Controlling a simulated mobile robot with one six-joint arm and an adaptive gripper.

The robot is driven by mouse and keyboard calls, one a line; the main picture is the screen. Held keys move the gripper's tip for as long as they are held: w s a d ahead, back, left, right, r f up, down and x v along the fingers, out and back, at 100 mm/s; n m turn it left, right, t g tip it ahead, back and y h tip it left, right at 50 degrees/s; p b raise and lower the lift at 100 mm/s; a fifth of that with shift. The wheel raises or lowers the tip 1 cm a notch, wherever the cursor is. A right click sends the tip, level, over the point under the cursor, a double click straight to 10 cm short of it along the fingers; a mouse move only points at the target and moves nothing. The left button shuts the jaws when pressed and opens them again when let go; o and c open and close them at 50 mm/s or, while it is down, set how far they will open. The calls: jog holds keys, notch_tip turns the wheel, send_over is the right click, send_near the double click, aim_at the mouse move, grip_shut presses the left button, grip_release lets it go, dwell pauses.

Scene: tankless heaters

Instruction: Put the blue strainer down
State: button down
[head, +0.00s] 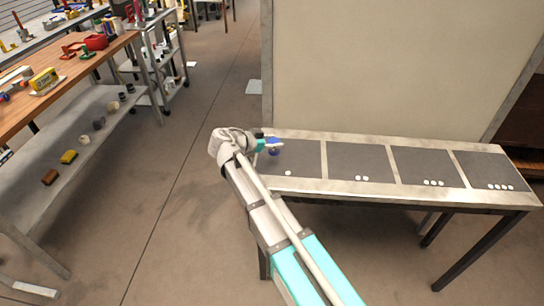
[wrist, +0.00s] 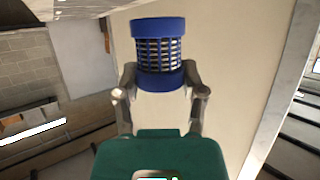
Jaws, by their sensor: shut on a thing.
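The blue strainer (wrist: 159,50) is a short cylinder with blue end rings and a slatted metallic middle. In the wrist view my gripper (wrist: 159,82) is shut on its lower blue ring, one finger on each side. In the head view the strainer (head: 273,147) is small and partly hidden by my gripper (head: 268,144), over the left end of the table. The table (head: 400,198) has a row of dark square pads marked with white dots. The strainer is over the leftmost pad (head: 302,159), which has one dot; I cannot tell whether it touches.
The pads with two dots (head: 357,162), three dots (head: 425,167) and several dots (head: 490,172) look empty. A beige panel (head: 400,70) stands behind the table. A wooden workbench (head: 60,85) with tools and a lower shelf is at the left, with open floor between.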

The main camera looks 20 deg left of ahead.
jog(key=shift+w+a+f+b, duration=0.25)
jog(key=shift+w+f+b, duration=0.2)
jog(key=shift+f, duration=0.2)
jog(key=shift+w+a+f+b, duration=0.25)
jog(key=shift+w+f+b, duration=0.2)
jog(key=shift+f, duration=0.15)
jog(key=shift+w+a+f+b, duration=0.3)
jog(key=shift+w+f+b, duration=0.1)
jog(key=shift+f+b, duration=0.3)
jog(key=shift+s+f+b, duration=0.1)
jog(key=shift+f+b, duration=1.15)
jog(key=shift+f, duration=0.05)
jog(key=shift+f, duration=0.15)
jog(key=shift+c, duration=0.8)
grip_release()
jog(key=shift+r, duration=0.2)
